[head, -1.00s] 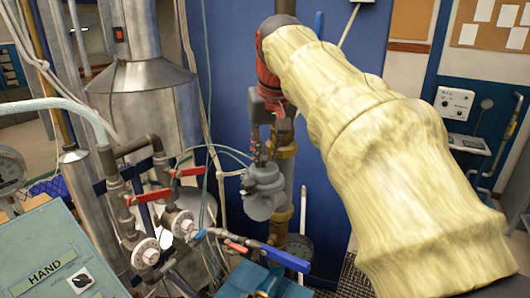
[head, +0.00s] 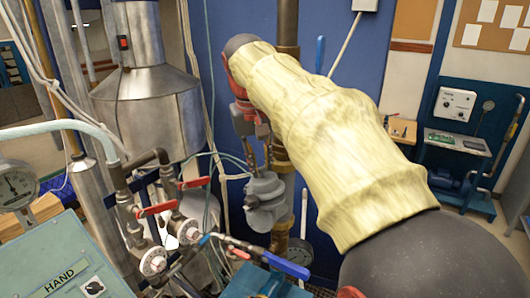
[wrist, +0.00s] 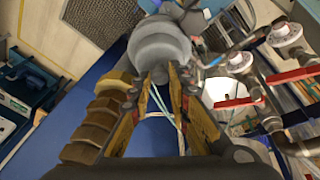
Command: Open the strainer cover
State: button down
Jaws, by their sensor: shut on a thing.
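The strainer cover, a grey stepped round piece (head: 266,203), is in front of the vertical pipe with brass fittings (head: 284,158). In the wrist view the cover (wrist: 160,45) is between my fingertips at the top middle. My gripper (head: 257,163) reaches down to it from above in the head view, and its fingers (wrist: 159,76) are shut on it. I cannot tell whether the cover is still seated on the strainer. The strainer body behind it is mostly hidden.
Thin hoses and cables hang close by. A steel tank (head: 148,105) stands at left, and a teal control box (head: 60,262) is at lower left. Blue panel (head: 350,65) lies behind.

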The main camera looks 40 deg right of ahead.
jog(key=w+g+p, duration=0.1)
jog(key=p, duration=0.1)
jog(key=w+r+g+p, duration=0.1)
jog(key=p, duration=0.2)
jog(key=a+g+h+p, duration=0.1)
jog(key=p, duration=0.1)
jog(key=shift+w+r+n+p, duration=0.3)
jog(key=shift+w+p, duration=0.1)
jog(key=w+a+f+n+g+h+p, duration=0.1)
jog(key=w+a+f+g+h+p, duration=0.1)
jog(key=w+g+p, duration=0.4)
jog(key=shift+w+a+f+g+h+p, duration=0.3)
jog(key=shift+g+h+p, duration=0.5)
jog(key=shift+p, duration=1.05)
jog(key=shift+d, duration=0.1)
jog(key=c, duration=1.7)
grip_release()
jog(key=shift+w, duration=0.1)
jog(key=shift+c, duration=0.2)
jog(key=shift+o, duration=0.4)
jog(key=shift+r, duration=0.15)
